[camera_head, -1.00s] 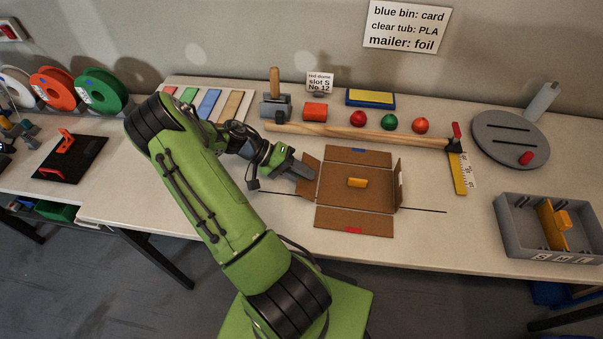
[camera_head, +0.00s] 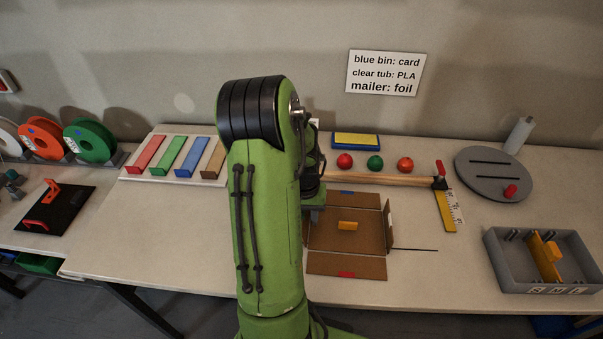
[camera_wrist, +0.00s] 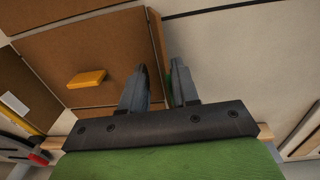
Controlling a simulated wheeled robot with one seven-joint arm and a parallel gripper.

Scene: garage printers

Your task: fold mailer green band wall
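The brown cardboard mailer (camera_head: 345,262) lies open on the bench with an orange piece (camera_head: 348,226) on its floor; both show in the wrist view, the orange piece (camera_wrist: 86,78) left of my gripper. Its left wall (camera_wrist: 156,42) looks upright and runs between my fingers. A sliver of green (camera_wrist: 168,76) shows beside that wall, partly hidden by the right finger. My gripper (camera_wrist: 160,74) has its fingers apart, one on each side of the wall; I cannot tell if they touch it. The far flap has a blue mark (camera_head: 346,192), the near flap a red mark (camera_head: 346,274). The right wall (camera_head: 389,222) stands up.
A wooden rail (camera_head: 385,179) with red and green balls (camera_head: 375,163) lies behind the mailer. A yellow square (camera_head: 447,210) stands right of it, then a grey bin (camera_head: 505,268). Colored strips (camera_head: 172,155) lie left of my arm. The bench front left is clear.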

